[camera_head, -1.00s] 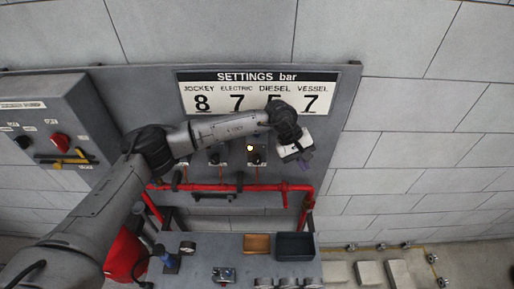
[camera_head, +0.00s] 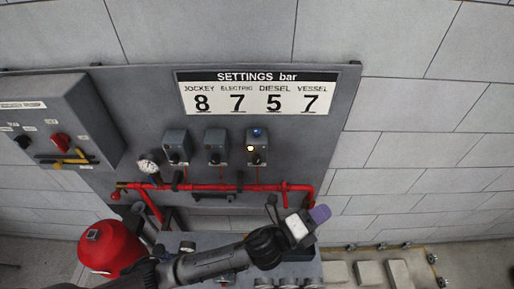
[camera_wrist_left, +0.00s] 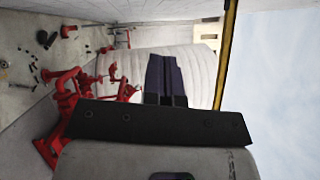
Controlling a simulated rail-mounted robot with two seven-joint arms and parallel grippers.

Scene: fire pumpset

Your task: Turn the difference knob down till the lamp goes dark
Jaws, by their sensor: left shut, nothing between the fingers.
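Three grey pressure switch boxes hang on the panel. The right box (camera_head: 257,148) has a blue knob (camera_head: 257,132) on top and a lamp (camera_head: 250,149) on its front, glowing yellow. I cannot tell for sure which knob is the difference knob. The left box (camera_head: 177,146) and the middle box (camera_head: 215,147) show no lit lamp. My left gripper (camera_head: 320,213), with purple fingers, is shut and empty, below and to the right of the right box, apart from it. Its dark fingers also show in the left wrist view (camera_wrist_left: 164,78). My right gripper is not seen.
A settings sign (camera_head: 258,94) reads 8, 7, 5, 7. A red pipe (camera_head: 220,187) runs below the boxes. A pressure gauge (camera_head: 149,164), a red vessel (camera_head: 110,248) and a control cabinet (camera_head: 55,120) stand to the left. The space before the boxes is clear.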

